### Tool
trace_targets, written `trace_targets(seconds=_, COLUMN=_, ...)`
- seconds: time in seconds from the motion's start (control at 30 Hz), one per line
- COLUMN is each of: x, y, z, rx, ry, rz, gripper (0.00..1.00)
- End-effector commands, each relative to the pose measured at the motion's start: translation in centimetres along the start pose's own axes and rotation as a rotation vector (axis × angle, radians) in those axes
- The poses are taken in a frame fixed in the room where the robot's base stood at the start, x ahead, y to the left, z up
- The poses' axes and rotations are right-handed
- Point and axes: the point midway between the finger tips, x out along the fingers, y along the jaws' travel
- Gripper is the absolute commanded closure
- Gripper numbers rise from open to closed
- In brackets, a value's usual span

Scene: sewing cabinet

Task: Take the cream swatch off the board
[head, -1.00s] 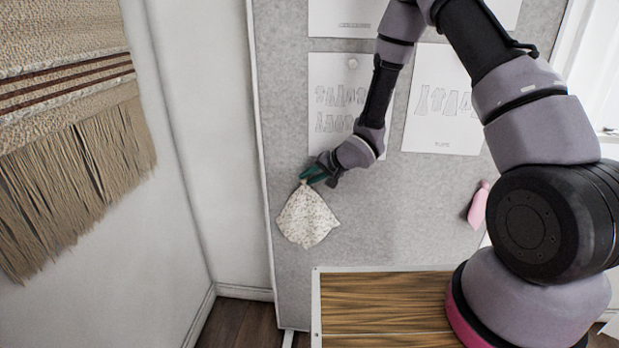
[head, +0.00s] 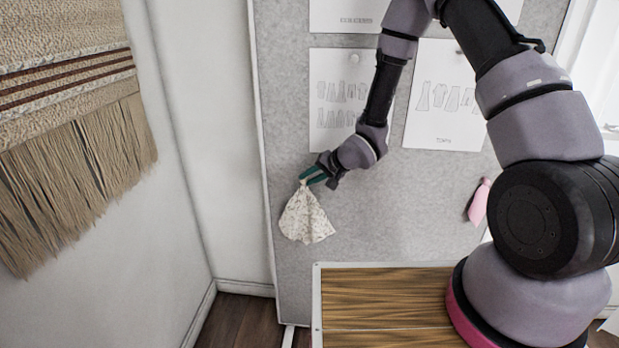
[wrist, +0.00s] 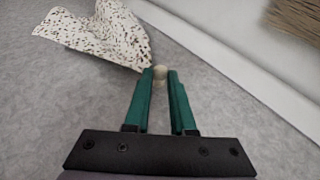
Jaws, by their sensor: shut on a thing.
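The cream swatch (head: 305,218) is a cloth with small dark speckles, hanging by its gathered top corner in front of the lower left of the grey board (head: 400,215). My gripper (head: 306,181), with green fingers, is shut at that corner. The swatch spreads to the upper left there. I cannot tell whether the corner still touches the board.
A pink swatch (head: 479,203) hangs on the board at right. Paper sheets with drawings (head: 445,95) are fixed above. A wooden top (head: 385,295) lies below. A fringed wall hanging (head: 70,160) is on the left wall.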

Motion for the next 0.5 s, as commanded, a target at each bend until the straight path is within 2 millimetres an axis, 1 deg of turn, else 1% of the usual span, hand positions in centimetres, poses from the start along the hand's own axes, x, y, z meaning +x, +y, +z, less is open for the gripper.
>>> trace_targets(seconds=0.27, x=-0.1, y=0.0, z=0.1, rx=0.0, ry=0.0, rz=-0.001, gripper=1.0)
trace_targets(seconds=0.5, x=-0.9, y=0.0, z=2.2, rx=0.0, ry=-0.002, rz=-0.001, gripper=1.0)
